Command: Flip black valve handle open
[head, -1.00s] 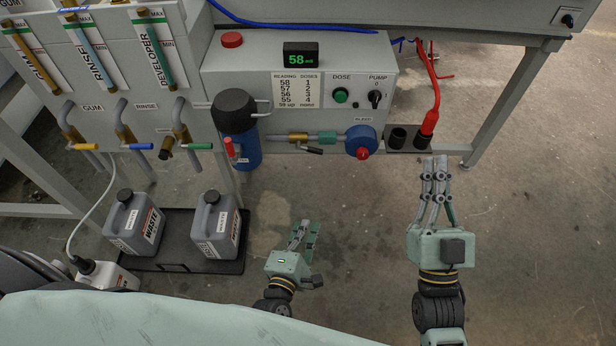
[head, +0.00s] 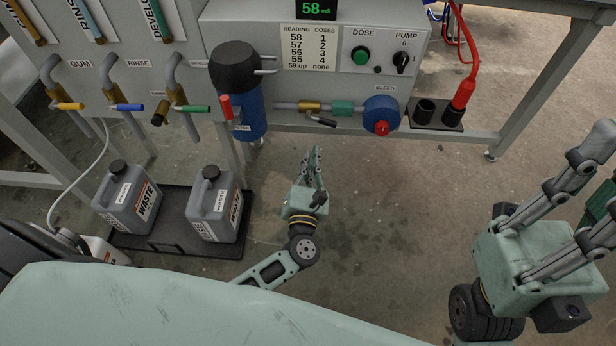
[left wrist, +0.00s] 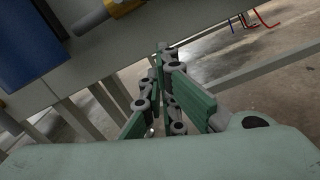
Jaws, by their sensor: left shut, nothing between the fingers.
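The black valve handle (head: 322,121) sits on the brass valve (head: 310,106) in the pipe below the control box, slanting down to the right. My left gripper (head: 314,150) is shut and empty, below the handle and apart from it, with its fingers pointing up toward the pipe. In the left wrist view its fingers (left wrist: 160,60) are close together, and a brass fitting (left wrist: 124,6) shows at the top edge. I cannot make out the black handle there. My right gripper (head: 606,170) is at the right edge, far from the valve, its fingertips partly cut off.
A blue filter with a red handle (head: 226,106) hangs left of the valve. A red probe (head: 463,95) stands in a holder farther right. Waste jugs (head: 213,200) stand in a tray at lower left. Floor between the arms is clear.

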